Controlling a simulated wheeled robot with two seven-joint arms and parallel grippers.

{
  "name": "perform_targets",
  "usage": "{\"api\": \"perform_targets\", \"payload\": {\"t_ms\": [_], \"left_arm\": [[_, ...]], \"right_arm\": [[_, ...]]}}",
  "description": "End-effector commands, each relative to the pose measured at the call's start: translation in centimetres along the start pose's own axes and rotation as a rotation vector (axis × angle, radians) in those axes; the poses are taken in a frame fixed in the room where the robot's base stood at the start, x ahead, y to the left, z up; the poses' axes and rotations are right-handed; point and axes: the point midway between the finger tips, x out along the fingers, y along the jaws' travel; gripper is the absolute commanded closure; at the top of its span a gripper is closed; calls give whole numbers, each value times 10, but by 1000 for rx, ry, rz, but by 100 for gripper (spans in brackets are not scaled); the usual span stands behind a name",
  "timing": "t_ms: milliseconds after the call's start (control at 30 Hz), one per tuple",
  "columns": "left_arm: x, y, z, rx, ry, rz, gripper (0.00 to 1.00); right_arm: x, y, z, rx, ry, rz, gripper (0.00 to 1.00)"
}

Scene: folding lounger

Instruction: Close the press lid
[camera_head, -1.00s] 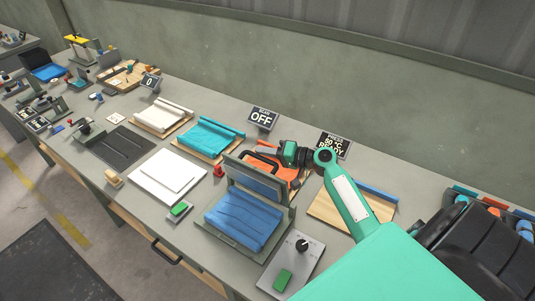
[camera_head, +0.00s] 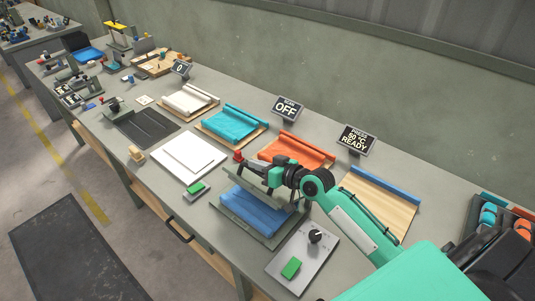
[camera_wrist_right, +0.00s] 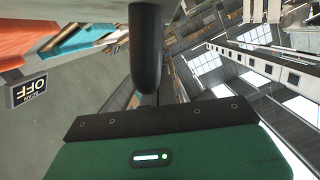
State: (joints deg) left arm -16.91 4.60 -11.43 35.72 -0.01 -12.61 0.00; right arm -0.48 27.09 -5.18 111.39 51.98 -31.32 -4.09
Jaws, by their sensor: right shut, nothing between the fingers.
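The press (camera_head: 288,238) stands on the bench with a folded blue cloth (camera_head: 252,212) on its base. In the right wrist view a dark rounded bar (camera_wrist_right: 146,50) stands just in front of the gripper body. My left gripper is out of view.
A control box (camera_head: 303,258) with a knob and green button stands right of the press. The press sign (camera_head: 356,141) reads 50 °C READY; the scan sign (camera_head: 287,108) reads OFF. An orange cloth (camera_head: 297,151) lies behind, and a white board (camera_head: 188,158) to the left.

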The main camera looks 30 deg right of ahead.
Motion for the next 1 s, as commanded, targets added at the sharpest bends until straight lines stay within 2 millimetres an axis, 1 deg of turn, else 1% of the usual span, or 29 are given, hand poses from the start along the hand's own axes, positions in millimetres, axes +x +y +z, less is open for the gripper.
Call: {"api": "perform_targets", "payload": {"t_ms": [33, 200, 400, 533, 733, 1000], "left_arm": [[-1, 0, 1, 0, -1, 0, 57], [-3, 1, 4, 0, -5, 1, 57], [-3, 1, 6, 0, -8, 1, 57], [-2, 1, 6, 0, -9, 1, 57], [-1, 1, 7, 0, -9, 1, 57], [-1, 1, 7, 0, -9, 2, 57]], "right_arm": [[1, -6, 8, -41, -5, 9, 100], [7, -19, 29, -189, -4, 45, 100], [12, -28, 52, -341, -3, 81, 100], [15, -31, 65, -419, -3, 100, 100], [18, -32, 77, -415, -3, 100, 100], [20, -33, 82, -415, -1, 100, 100]]}}
